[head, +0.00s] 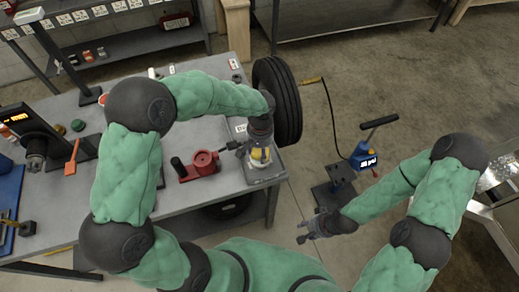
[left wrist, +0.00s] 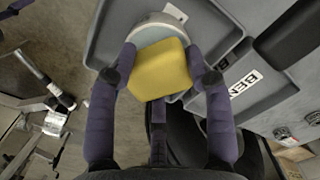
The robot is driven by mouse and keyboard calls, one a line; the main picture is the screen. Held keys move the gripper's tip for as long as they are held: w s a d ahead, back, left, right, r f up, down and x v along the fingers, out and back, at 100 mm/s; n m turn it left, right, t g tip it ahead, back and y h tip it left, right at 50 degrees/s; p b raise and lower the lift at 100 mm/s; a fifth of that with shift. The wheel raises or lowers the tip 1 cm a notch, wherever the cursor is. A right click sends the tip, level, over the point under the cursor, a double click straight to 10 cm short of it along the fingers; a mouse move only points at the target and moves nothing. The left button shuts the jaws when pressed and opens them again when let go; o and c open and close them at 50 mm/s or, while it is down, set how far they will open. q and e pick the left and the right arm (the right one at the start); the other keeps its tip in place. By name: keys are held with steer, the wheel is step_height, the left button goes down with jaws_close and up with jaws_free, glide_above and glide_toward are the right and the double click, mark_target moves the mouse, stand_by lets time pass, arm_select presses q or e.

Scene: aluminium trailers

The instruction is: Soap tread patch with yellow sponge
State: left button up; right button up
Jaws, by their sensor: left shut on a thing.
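The yellow sponge (head: 260,156) is between the fingers of my left gripper (head: 258,152), at the right end of the grey workbench. The left wrist view shows the sponge (left wrist: 160,70) close up, with the fingers of my left gripper (left wrist: 160,78) shut on its two sides. A pale round dish (left wrist: 150,25) lies just behind the sponge, on a grey tray (left wrist: 105,45); whether they touch I cannot tell. A black tyre (head: 283,100) stands upright by the bench's right edge; no soap patch is discernible on its tread. My right gripper (head: 302,231) is open and empty, low over the floor.
A red vise-like tool (head: 203,162) sits on the bench left of my left gripper. A blue device with a black handle (head: 364,157) stands on the floor at the right. An orange-handled tool (head: 72,160) lies at the left.

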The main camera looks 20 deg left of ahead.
mark_target(259, 151)
arm_select(q)
steer(key=shift+f+b, duration=0.4)
steer(key=shift+f, duration=0.15)
stand_by(1.9)
steer(key=shift+r, duration=0.15)
steer(key=shift+r+p, duration=2.5)
steer(key=shift+r, duration=0.95)
steer(key=shift+s+f, duration=0.1)
